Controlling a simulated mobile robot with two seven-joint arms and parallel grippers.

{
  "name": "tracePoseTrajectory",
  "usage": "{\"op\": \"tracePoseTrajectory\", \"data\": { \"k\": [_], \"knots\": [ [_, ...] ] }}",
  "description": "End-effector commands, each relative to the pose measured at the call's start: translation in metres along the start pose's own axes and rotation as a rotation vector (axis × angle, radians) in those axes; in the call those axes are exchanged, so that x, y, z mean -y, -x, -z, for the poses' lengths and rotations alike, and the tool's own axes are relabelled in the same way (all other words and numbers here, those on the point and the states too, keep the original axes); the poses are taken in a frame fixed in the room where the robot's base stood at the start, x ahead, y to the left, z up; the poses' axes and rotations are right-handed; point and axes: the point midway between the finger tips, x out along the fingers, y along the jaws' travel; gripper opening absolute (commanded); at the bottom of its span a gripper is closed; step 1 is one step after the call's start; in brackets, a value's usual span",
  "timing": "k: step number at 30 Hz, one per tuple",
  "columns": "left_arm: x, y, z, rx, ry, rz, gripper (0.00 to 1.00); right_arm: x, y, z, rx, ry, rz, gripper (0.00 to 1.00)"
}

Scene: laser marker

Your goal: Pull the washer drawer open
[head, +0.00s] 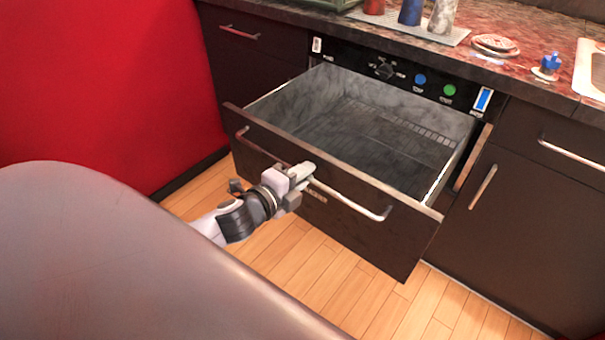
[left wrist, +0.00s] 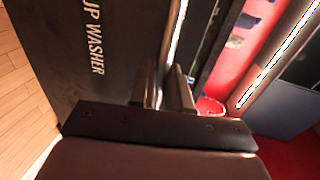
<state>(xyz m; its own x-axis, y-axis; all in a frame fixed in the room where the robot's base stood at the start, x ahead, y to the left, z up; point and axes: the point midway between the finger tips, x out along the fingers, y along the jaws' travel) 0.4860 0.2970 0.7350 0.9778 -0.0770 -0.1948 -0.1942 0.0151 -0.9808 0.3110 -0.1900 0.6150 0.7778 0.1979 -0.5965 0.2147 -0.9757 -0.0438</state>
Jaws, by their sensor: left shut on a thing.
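The washer drawer (head: 330,215) is dark-fronted and stands well out from the cabinet, its grey, empty-looking interior showing in the head view. A long metal handle (head: 350,204) runs across its front. My left gripper (head: 303,174) is at the middle of this handle and shut on it. In the left wrist view my left gripper's fingers (left wrist: 165,88) are close to the drawer front (left wrist: 85,50), which bears white "UP WASHER" lettering; the fingertips are partly hidden by the handle area. My right gripper is not in view.
A control panel (head: 400,80) with a dial and blue and green buttons lies above the drawer. The counter (head: 510,75) holds cups and plates. Closed cabinets flank the drawer. Wooden floor (head: 350,295) is clear in front. A red wall (head: 95,90) is at left.

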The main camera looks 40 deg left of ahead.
Motion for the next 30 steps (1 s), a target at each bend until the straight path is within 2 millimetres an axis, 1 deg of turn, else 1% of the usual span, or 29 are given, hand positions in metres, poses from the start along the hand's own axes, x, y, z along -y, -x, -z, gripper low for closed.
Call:
{"op": "tracePoseTrajectory", "data": {
  "k": [3,4,5,13,17,20,30],
  "knots": [
    [-0.001,0.0,0.0,0.0,0.0,-0.002,0.0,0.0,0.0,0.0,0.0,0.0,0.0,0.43],
    [-0.001,0.0,0.0,0.0,0.0,-0.002,0.24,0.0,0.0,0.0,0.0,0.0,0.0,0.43],
    [-0.001,0.0,0.0,0.0,0.0,-0.002,0.29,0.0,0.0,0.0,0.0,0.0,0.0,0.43],
    [0.0,0.0,0.0,0.0,0.0,-0.001,0.29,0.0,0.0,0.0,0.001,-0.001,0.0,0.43],
    [-0.001,0.005,0.0,0.0,0.0,-0.002,0.29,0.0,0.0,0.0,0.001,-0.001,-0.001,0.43],
    [-0.001,0.014,0.0,0.0,0.0,-0.002,0.29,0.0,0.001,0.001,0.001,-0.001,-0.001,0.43],
    [-0.001,0.056,0.0,0.0,0.002,-0.003,0.29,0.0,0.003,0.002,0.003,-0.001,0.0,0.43]
  ]
}}
